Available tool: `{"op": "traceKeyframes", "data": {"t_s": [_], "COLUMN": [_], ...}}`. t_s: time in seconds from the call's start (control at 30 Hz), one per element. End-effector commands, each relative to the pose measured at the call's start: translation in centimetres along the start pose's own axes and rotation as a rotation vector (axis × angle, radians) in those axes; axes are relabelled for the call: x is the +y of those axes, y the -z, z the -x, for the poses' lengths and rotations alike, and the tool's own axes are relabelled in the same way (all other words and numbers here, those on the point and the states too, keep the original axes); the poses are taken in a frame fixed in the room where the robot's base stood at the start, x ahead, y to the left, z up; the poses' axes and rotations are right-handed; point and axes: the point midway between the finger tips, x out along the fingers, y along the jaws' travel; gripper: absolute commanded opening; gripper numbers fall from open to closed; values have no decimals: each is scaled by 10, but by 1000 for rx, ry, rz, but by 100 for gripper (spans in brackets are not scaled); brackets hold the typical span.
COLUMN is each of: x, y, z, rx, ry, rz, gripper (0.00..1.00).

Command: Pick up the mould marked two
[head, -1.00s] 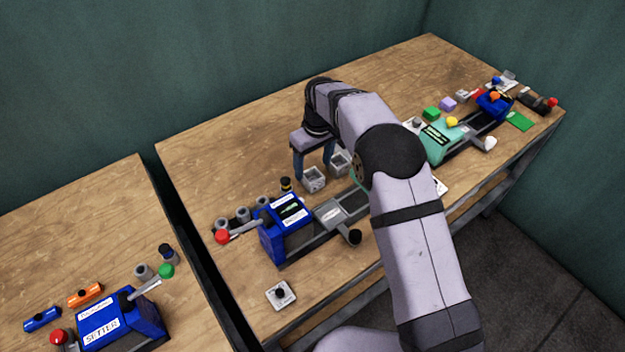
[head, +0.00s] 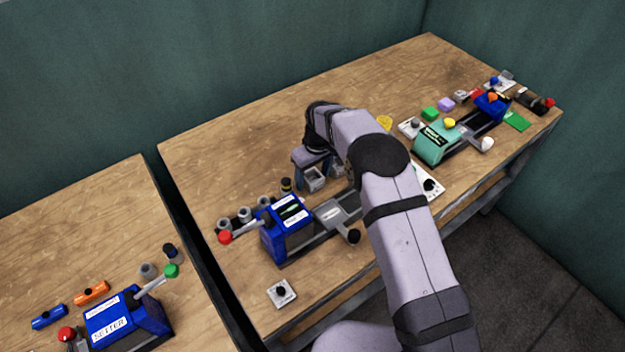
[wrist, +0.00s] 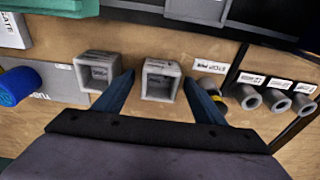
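My gripper (wrist: 159,77) is open, with its two blue fingers apart. In the wrist view, a grey square open-topped mould (wrist: 161,92) shows between the fingers, with a visible space on each side. A second similar mould (wrist: 88,92) lies to the left, outside the left finger. In the head view, my gripper (head: 314,170) is low over the table at the near mould (head: 314,181). The other mould (head: 337,172) is partly hidden behind the finger and arm. I cannot read a number on either mould.
A blue press (head: 287,232) with a red-knobbed lever stands in front. Several grey cylinders (head: 244,213) and a black-and-yellow pin (head: 286,185) stand to the left. A green press (head: 432,145) is at the right. The table behind the gripper is clear.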

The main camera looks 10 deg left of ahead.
Motion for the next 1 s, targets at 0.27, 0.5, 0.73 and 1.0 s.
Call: {"op": "traceKeyframes", "data": {"t_s": [0.27,0.5,0.73,1.0], "x": [0,0,1,1], "y": [1,1,4,10], "z": [1,3,23,68], "rx": [2,2,6,6], "ry": [0,-1,-2,-2], "rz": [0,0,0,0], "gripper": [13,13,13,13]}}
